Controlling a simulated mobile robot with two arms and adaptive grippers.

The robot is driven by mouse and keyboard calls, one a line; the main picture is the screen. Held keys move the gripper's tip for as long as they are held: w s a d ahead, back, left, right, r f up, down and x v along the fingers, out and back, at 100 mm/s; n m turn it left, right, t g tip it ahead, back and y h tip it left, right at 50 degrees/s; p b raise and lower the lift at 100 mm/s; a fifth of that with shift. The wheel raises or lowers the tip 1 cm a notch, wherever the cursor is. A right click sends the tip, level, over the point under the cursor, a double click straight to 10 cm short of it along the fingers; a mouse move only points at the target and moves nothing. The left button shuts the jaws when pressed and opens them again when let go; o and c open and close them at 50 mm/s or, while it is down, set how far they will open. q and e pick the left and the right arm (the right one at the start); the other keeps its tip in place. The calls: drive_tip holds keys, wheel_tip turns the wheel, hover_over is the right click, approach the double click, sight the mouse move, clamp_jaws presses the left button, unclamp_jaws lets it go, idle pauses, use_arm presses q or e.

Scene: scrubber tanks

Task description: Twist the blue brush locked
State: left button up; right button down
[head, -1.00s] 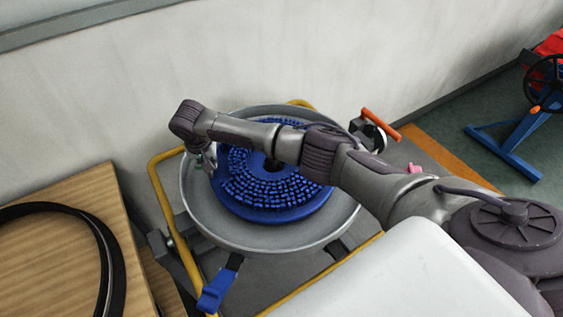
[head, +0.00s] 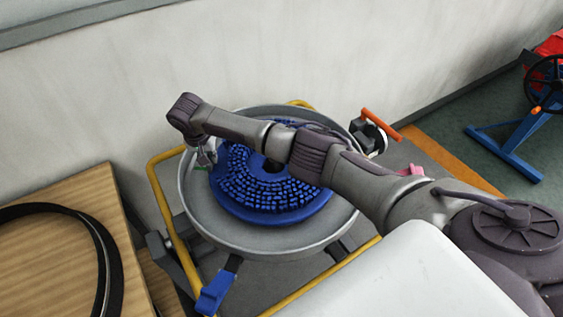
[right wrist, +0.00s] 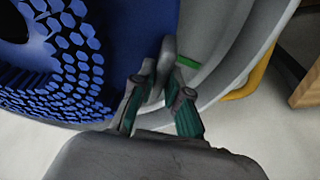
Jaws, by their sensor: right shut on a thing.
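The blue brush (head: 275,206) is a round disc with several rings of blue bristle tufts and a dark centre hole. It lies bristles up in a round grey pan (head: 197,212). My right gripper (head: 207,160) reaches over it and is at the brush's left rim. In the right wrist view my right gripper (right wrist: 160,75) is shut on the rim of the blue brush (right wrist: 130,30). A green mark (right wrist: 187,63) shows on the grey pan right beside the fingers. My arm hides part of the brush's far side. My left gripper is not in view.
A yellow tube frame (head: 165,205) surrounds the pan, with a blue pedal-like part (head: 215,290) at the front. An orange-handled lever (head: 381,124) is at the back right. A wooden table (head: 60,255) with a black ring stands at left. A wall is close behind.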

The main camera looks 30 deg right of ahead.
drive_tip(key=shift+w+d+f+m+b, duration=0.1)
drive_tip(key=shift+w+d+m+b, duration=0.1)
drive_tip(key=shift+w+m+b, duration=0.25)
drive_tip(key=c, duration=1.1)
unclamp_jaws()
drive_tip(key=shift+d, duration=0.1)
drive_tip(key=v, duration=1.2)
